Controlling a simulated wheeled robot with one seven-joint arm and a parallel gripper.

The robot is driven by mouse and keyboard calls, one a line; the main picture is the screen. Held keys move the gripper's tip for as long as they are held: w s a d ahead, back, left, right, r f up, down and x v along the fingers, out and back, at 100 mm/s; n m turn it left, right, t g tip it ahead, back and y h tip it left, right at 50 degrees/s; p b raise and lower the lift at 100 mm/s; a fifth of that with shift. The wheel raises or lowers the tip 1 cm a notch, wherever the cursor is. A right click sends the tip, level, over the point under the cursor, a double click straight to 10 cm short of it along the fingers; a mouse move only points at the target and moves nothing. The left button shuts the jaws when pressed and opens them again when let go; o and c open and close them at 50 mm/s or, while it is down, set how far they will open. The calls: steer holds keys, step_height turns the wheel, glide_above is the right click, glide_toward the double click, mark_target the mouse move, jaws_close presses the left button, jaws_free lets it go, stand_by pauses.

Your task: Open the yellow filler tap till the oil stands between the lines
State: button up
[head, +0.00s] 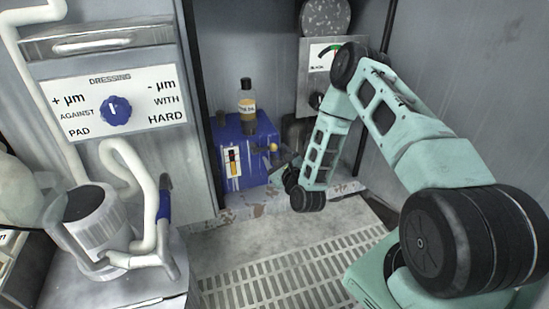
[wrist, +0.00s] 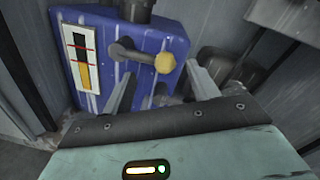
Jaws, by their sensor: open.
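The blue oil box (head: 255,165) stands in the recess, and its front fills the upper wrist view (wrist: 150,30). A white sight gauge (wrist: 78,50) on its left has red marks and an amber oil column (wrist: 83,77). The oil top looks close to the lower red mark; I cannot tell exactly. The filler tap (wrist: 130,52) is a grey lever pointing right, ending in a yellow knob (wrist: 165,63). My gripper (wrist: 158,78) is open and empty, its fingers apart below and either side of the knob. Contact is not clear.
A bottle with a dark cap (head: 247,100) stands on the box. A panel with a green-and-red dial (head: 318,56) hangs above right. Dark rounded parts (wrist: 225,68) lie right of the box. A slotted grating (head: 285,275) covers the floor in front.

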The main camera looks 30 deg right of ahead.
steer(key=shift+x, duration=1.05)
jaws_close()
steer(key=shift+a+r, duration=0.1)
